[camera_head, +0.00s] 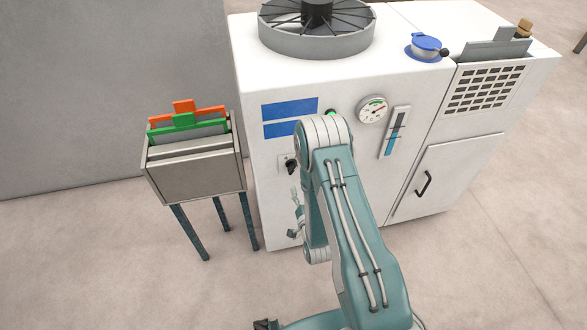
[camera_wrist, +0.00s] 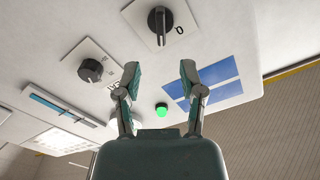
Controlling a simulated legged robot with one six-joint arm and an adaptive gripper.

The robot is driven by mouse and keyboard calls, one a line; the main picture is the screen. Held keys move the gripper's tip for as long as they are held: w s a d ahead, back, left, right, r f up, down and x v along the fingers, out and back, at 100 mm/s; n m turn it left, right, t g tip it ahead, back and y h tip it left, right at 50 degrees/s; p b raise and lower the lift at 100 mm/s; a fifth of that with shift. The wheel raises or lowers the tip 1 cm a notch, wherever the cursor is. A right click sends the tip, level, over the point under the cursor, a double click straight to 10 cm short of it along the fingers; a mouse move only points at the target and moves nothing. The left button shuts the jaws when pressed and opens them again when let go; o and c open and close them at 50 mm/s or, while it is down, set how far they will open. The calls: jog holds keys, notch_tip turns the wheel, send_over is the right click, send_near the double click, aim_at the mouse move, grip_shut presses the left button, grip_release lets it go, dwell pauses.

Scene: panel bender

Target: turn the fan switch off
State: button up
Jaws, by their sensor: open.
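A black rotary switch (camera_head: 290,165) sits on a small pale plate on the white machine's front, below the blue labels. In the wrist view the black switch (camera_wrist: 160,22) is at the top, its handle standing upright in the picture, with a "0" mark to its right. I take it as the fan switch; no fan label is readable. My gripper (camera_wrist: 158,75) is open and empty, its two fingers apart and below the switch in the picture, not seen touching it. In the head view my gripper (camera_head: 296,213) shows partly behind my arm. The fan (camera_head: 316,28) is on the machine's top.
A black dial (camera_wrist: 90,70) is left of the switch in the wrist view. A lit green lamp (camera_wrist: 161,109) shows between the fingers. A gauge (camera_head: 372,109) and level indicator (camera_head: 395,132) are on the front. A grey rack (camera_head: 195,170) with coloured pieces stands left.

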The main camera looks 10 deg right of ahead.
aim_at(294, 171)
jog(key=w, duration=1)
grip_shut()
